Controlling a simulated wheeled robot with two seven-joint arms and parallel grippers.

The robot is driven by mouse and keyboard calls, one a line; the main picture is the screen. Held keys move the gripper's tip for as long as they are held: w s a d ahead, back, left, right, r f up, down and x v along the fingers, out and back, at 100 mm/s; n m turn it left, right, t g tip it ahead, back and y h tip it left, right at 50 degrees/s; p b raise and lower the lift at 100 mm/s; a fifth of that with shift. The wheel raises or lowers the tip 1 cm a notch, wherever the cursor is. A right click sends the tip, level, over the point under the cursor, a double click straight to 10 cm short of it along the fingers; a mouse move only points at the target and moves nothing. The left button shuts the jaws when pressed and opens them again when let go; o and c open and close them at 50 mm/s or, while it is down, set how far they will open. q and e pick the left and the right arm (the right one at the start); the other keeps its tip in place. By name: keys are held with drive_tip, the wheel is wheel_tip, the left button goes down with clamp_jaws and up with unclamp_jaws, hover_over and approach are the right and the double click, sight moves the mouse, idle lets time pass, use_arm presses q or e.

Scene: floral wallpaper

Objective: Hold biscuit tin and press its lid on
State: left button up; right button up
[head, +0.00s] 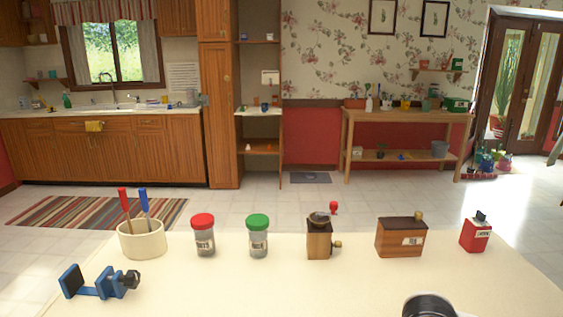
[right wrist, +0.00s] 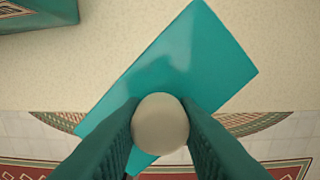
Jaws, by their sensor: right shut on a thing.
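In the right wrist view, my right gripper (right wrist: 160,128) is shut on the round cream knob (right wrist: 160,122) of a flat teal rectangular lid (right wrist: 185,60). The lid lies slantwise across the view, its lower part partly hidden behind the fingers and knob. A corner of a teal box, which looks like the biscuit tin (right wrist: 62,16), shows at the top left on the cream tabletop, apart from the lid in this view. Most of the tin is outside the picture. Neither tin nor lid shows in the head view. My left gripper is in neither view.
On the cream table (head: 200,285) stand a tool pot (head: 142,240), a red-lidded jar (head: 204,240), a green-lidded jar (head: 258,240), a grinder (head: 319,240), a wooden box (head: 400,238) and a red box (head: 475,236). A blue clamp (head: 95,284) lies front left.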

idle(0.7)
drive_tip(key=w+a+r+m, duration=0.4)
drive_tip(key=w+a+r, duration=0.1)
drive_tip(key=a, duration=0.4)
drive_tip(key=w+a+r+m, duration=0.4)
drive_tip(key=w+a, duration=0.3)
drive_tip(key=a, duration=0.3)
drive_tip(key=shift+r, duration=0.55)
drive_tip(key=shift+f, duration=2.8)
drive_tip(key=shift+f, duration=0.55)
